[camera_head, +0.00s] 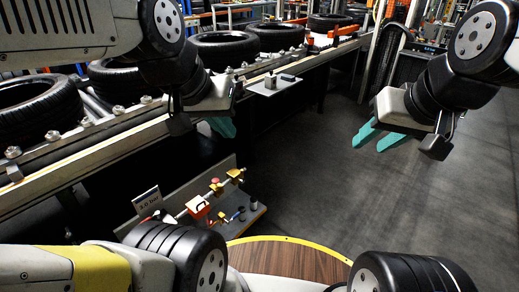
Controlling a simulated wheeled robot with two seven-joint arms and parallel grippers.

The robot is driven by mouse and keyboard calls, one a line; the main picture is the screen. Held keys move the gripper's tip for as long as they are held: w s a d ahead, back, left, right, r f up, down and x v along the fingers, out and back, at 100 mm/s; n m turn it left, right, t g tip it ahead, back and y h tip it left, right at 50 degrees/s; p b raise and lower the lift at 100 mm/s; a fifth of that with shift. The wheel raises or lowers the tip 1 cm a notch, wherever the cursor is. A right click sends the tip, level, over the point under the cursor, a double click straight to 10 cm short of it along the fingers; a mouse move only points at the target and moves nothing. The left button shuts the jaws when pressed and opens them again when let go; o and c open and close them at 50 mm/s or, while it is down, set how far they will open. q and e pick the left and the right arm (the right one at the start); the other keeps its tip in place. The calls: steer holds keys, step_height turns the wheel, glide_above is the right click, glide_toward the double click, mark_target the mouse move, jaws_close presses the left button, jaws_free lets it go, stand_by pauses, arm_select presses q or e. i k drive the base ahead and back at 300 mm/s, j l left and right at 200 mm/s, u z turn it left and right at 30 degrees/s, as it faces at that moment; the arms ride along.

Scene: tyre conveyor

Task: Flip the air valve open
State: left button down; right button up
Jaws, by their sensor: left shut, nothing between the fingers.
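The air valve assembly (216,189) sits on a light panel at lower left centre, with brass fittings and small red and yellow parts. My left gripper (222,127) is above the panel, beside the conveyor rail, apart from the valve. Its teal fingers are shut and empty, partly hidden behind its body. My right gripper (379,138) is far to the right over the floor, its teal fingers apart and empty.
A conveyor (110,128) carrying several black tyres runs along the left and back. A small white shelf (262,90) juts from its side. A sign (147,202) stands left of the valve. A round wood-topped surface (285,262) is in front. Open floor (320,175) lies right.

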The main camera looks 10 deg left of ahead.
mark_target(242, 181)
steer(key=i, duration=0.85)
steer(key=i+j, duration=0.55)
steer(key=j+u, duration=0.05)
